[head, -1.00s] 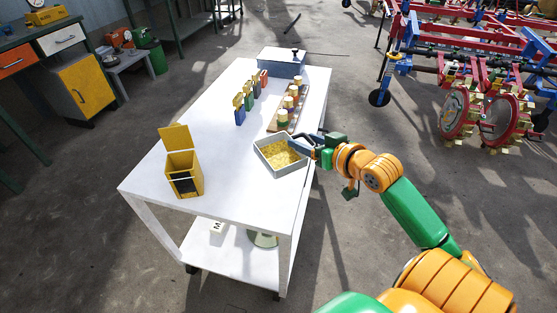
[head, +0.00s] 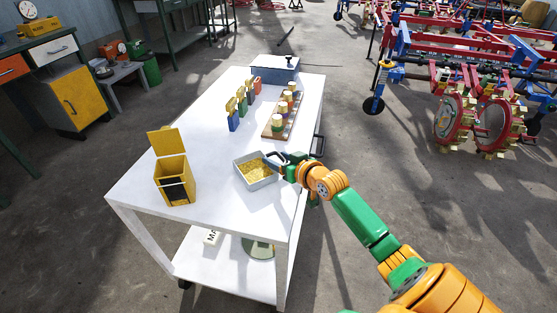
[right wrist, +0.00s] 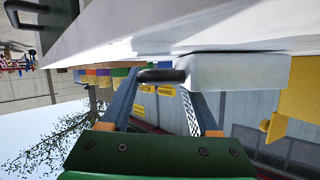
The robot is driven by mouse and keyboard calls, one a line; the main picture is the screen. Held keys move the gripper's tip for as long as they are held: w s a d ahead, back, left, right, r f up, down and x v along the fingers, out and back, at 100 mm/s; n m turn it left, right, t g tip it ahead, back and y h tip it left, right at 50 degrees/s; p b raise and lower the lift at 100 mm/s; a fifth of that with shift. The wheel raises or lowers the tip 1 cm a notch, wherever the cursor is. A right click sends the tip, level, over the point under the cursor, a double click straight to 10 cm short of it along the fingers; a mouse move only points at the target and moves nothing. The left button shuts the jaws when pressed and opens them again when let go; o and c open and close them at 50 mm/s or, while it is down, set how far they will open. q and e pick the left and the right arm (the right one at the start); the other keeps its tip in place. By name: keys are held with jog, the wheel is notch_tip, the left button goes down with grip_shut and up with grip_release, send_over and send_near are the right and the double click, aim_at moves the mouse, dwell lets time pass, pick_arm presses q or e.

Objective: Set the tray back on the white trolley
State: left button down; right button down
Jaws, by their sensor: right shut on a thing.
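The tray (head: 241,168) is a small pale grey box holding yellow grain. In the head view it is over the near right part of the white trolley's top (head: 205,140). My right gripper (head: 281,158) is at the tray's right side, shut on its dark handle. In the right wrist view the handle (right wrist: 160,75) lies between my fingers (right wrist: 158,95), and the tray's side (right wrist: 240,73) is close against the white surface. I cannot tell whether the tray touches the trolley or hangs just above it. My left gripper is out of view.
A yellow open-lidded box (head: 174,181) stands left of the tray on the trolley. Behind are a wooden rack (head: 271,132) of capped pieces, a row of coloured packets (head: 233,121) and a blue-grey box (head: 273,76). The trolley top between the yellow box and tray is clear.

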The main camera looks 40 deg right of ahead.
jog(key=shift+f, duration=0.1)
jog(key=shift+c, duration=0.6)
grip_release()
jog(key=shift+s+r, duration=0.1)
jog(key=shift+r, duration=0.15)
jog(key=p+v, duration=0.3)
jog(key=v, duration=0.7)
jog(key=shift+s+a, duration=0.1)
jog(key=shift+s, duration=0.2)
jog(key=shift+s+r, duration=0.25)
jog(key=shift+s, duration=0.3)
